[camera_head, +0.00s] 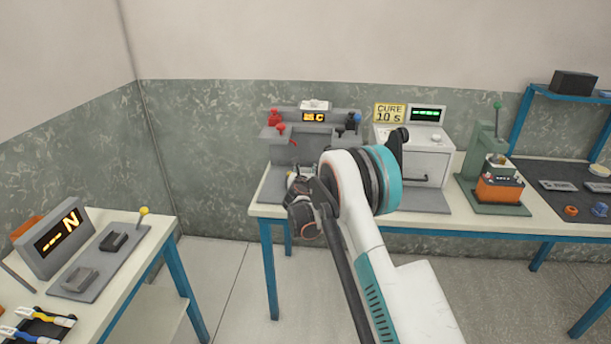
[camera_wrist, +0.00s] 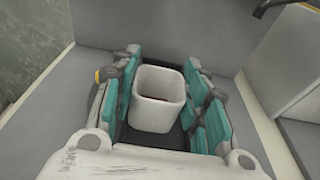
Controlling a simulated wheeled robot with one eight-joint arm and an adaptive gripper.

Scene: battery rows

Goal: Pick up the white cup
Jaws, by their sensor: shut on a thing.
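The white cup (camera_wrist: 158,103) shows in the wrist view, upright with its open top facing the camera and a little dark content or shadow inside. My gripper (camera_wrist: 163,95) is shut on it, with teal finger pads on its left and right sides. The cup appears to be at or just above a grey surface; I cannot tell whether it touches it. In the head view my gripper (camera_head: 303,205) is dark and partly visible in front of the grey machine on the back table, and my arm hides the cup.
The grey machine (camera_head: 318,122) with red knobs stands behind my gripper. A white box with a "CURE 10 s" sign (camera_head: 390,113) is to its right. A green press (camera_head: 486,165) stands further right. The left table (camera_head: 140,262) is apart, with open floor between.

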